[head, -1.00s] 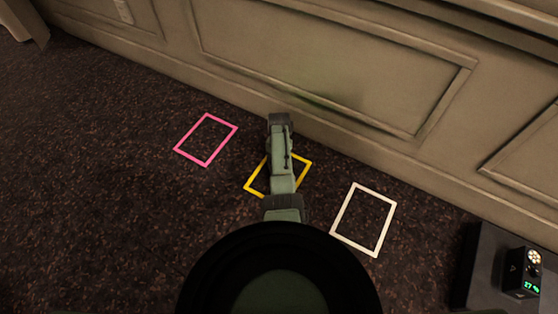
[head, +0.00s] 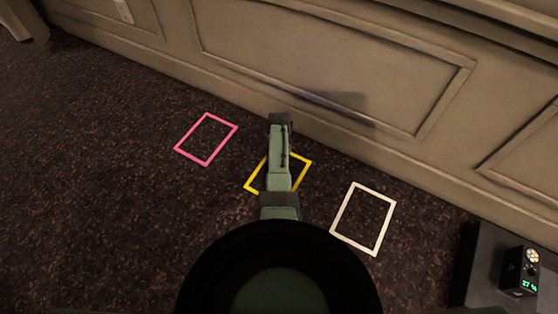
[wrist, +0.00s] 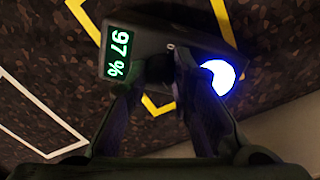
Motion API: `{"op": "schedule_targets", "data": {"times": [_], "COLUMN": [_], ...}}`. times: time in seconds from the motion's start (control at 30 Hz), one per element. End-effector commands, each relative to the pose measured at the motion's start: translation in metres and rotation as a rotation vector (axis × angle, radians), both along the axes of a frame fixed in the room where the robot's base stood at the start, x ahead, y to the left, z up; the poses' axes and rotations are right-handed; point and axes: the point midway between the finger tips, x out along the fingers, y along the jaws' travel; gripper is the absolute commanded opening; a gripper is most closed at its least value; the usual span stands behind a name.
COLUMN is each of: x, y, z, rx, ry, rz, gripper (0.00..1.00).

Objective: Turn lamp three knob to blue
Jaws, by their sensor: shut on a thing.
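In the wrist view a dark box-shaped lamp (wrist: 150,38) stands over the yellow floor outline (wrist: 160,108). Its display (wrist: 118,53) reads 97 % in green, and its round light (wrist: 216,77) glows bright blue with a white centre. My gripper (wrist: 168,68) is shut on the small dark knob on the lamp's face, between display and light. The fingers mostly hide the knob, so its pointer cannot be read. In the head view my arm covers the lamp and part of the yellow outline (head: 300,172).
A pink outline (head: 207,114) lies left on the dark carpet and a white outline (head: 384,220) lies right. Another black lamp (head: 520,272), with a warm light and green display, sits on a dark platform (head: 481,270) at lower right. A panelled wall (head: 330,50) runs behind.

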Motion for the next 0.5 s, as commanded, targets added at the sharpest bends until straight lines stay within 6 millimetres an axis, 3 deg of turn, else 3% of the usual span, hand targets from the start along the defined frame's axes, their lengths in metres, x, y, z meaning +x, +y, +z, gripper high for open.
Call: {"op": "schedule_targets", "data": {"times": [0.4, 0.43, 0.5], "x": [0.0008, 0.0008, 0.0008], "y": [-0.0002, -0.0002, -0.0001], "z": [0.0007, 0.0007, 0.0007], "rx": [0.000, 0.000, 0.000], "ry": [-0.001, -0.001, -0.001], "rz": [-0.008, -0.007, -0.007], "gripper": [0.00, 0.22, 0.27]}}
